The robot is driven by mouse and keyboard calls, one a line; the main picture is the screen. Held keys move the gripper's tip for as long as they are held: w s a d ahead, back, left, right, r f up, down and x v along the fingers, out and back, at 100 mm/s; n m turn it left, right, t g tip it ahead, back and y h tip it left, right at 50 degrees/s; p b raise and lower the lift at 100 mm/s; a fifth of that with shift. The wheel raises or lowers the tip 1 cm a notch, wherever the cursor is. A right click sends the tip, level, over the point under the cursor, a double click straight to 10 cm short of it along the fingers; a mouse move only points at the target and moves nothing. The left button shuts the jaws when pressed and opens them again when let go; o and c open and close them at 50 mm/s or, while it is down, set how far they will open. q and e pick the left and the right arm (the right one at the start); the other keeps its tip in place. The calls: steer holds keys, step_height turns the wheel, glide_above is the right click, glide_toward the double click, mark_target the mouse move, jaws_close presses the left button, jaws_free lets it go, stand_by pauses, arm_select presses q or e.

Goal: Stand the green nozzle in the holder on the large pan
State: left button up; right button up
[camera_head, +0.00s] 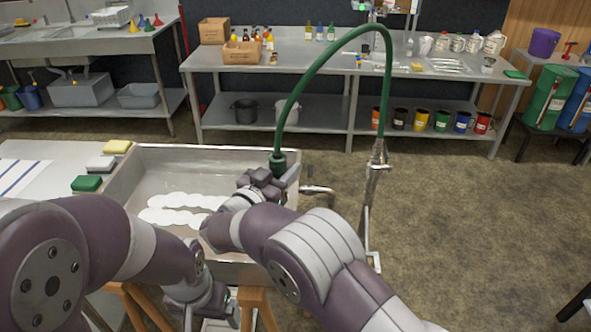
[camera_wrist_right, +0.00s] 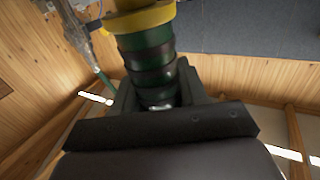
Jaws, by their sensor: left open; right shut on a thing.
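The green nozzle (camera_head: 277,164) is upright in my right gripper (camera_head: 263,180), over the right part of the large pan (camera_head: 130,178). A green hose (camera_head: 340,42) arches from its top to a metal stand pipe (camera_head: 378,155). In the right wrist view, the ribbed dark green nozzle (camera_wrist_right: 148,62) with a yellow collar (camera_wrist_right: 142,18) stands between the fingers of my right gripper (camera_wrist_right: 155,95). I cannot make out the holder; the gripper and arm cover part of the pan's right side. My left gripper (camera_head: 215,308) is open and low by the pan's front side, partly cut off.
White round patches (camera_head: 180,208) lie in the pan. A metal spout (camera_head: 318,190) sticks out at its right side. Sponges (camera_head: 87,183) lie on the table to the left. A long bench (camera_head: 330,60) stands at the back.

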steer(key=a, duration=0.1)
steer(key=w+a, duration=0.1)
steer(key=a, duration=0.1)
steer(key=w+a, duration=0.1)
steer(key=shift+w+a+f+p, duration=0.1)
steer(key=shift+a+f+p, duration=0.15)
steer(key=shift+p, duration=0.15)
steer(key=shift+f, duration=0.65)
steer(key=shift+f+b, duration=0.15)
steer(key=shift+b, duration=0.15)
steer(key=shift+f, duration=0.6)
steer(key=shift+f+b, duration=0.15)
steer(key=shift+b, duration=0.15)
steer(key=shift+f, duration=0.3)
steer(key=shift+f, duration=0.2)
